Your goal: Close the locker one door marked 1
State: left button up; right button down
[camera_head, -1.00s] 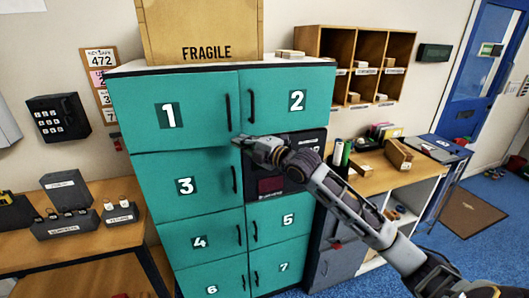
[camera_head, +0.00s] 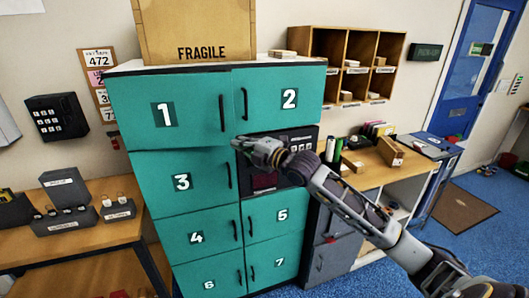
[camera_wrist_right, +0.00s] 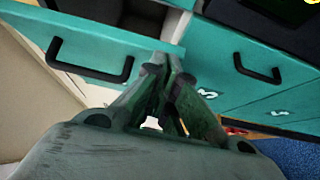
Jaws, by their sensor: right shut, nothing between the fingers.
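The teal door marked 1 (camera_head: 185,120) is at the upper left of the locker block, with a black vertical handle (camera_head: 222,113) near its right edge. In the head view it looks nearly flush. In the right wrist view a teal door with a black handle (camera_wrist_right: 92,66) stands apart from the locker opening, so it appears ajar; its number is not visible there. My right gripper (camera_head: 239,143) is shut and empty by the lower right corner of door 1. Its fingers (camera_wrist_right: 165,68) come together near that door's edge in the wrist view. My left gripper is not in view.
Door 2 (camera_head: 295,78) and door 3 (camera_head: 165,187) adjoin door 1. A dark keypad panel (camera_head: 300,148) lies behind my right forearm. A FRAGILE carton (camera_head: 197,25) stands on the locker top.

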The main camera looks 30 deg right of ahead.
jog(key=b+v, duration=0.2)
jog(key=v, duration=0.6)
jog(key=shift+s+d+b, duration=0.15)
jog(key=shift+d+b, duration=0.25)
jog(key=shift+d, duration=0.1)
dwell(0.4)
jog(key=shift+r, duration=0.1)
dwell(0.4)
